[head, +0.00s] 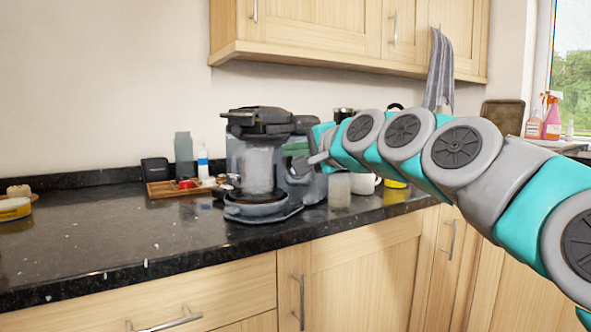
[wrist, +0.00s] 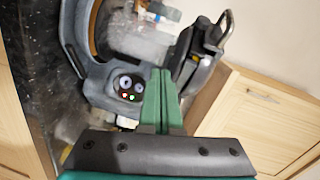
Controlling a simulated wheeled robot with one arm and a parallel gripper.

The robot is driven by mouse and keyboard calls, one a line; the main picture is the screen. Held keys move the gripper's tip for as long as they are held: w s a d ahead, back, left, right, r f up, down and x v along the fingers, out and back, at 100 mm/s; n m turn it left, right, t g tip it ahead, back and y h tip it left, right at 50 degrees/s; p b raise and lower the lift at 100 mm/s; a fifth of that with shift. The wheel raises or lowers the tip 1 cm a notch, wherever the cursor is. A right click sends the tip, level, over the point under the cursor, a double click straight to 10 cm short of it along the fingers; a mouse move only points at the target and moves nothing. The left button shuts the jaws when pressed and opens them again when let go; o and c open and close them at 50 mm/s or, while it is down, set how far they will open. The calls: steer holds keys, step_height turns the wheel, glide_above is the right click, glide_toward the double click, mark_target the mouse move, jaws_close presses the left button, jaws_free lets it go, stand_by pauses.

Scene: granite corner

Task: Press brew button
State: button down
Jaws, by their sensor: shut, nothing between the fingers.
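The grey coffee machine (head: 257,207) stands on the dark counter, with a clear jug-like part in its middle. In the wrist view the machine (wrist: 97,72) fills the upper left and middle. A small dark panel (wrist: 129,87) with round buttons and small lit dots shows on it; which one is the brew button I cannot tell. My gripper (wrist: 161,72) is shut and empty, its green fingertips just right of the panel in the picture. Whether they touch the machine I cannot tell. In the head view my gripper (head: 313,159) is at the machine's right side, and the panel cannot be made out.
A glass (head: 339,190) and a white mug (head: 365,184) stand right of the machine, under my arm. A wooden tray (head: 165,190) with small items lies to its left. Wall cabinets (head: 320,30) hang above. The counter's left front is mostly clear.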

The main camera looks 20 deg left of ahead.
steer(key=w+a+f+b, duration=0.1)
steer(key=w+f, duration=0.3)
steer(key=w, duration=0.3)
steer(key=shift+w+a+f+b, duration=0.2)
steer(key=shift+w+b, duration=0.05)
steer(key=shift+b, duration=0.15)
steer(key=shift+w, duration=0.15)
stand_by(2.0)
steer(key=shift+w+f, duration=0.15)
steer(key=shift+w, duration=0.05)
steer(key=shift+w+f, duration=0.15)
steer(key=shift+w, duration=0.2)
stand_by(0.8)
stand_by(0.3)
steer(key=shift+s+r+p, duration=0.3)
steer(key=shift+s, duration=0.4)
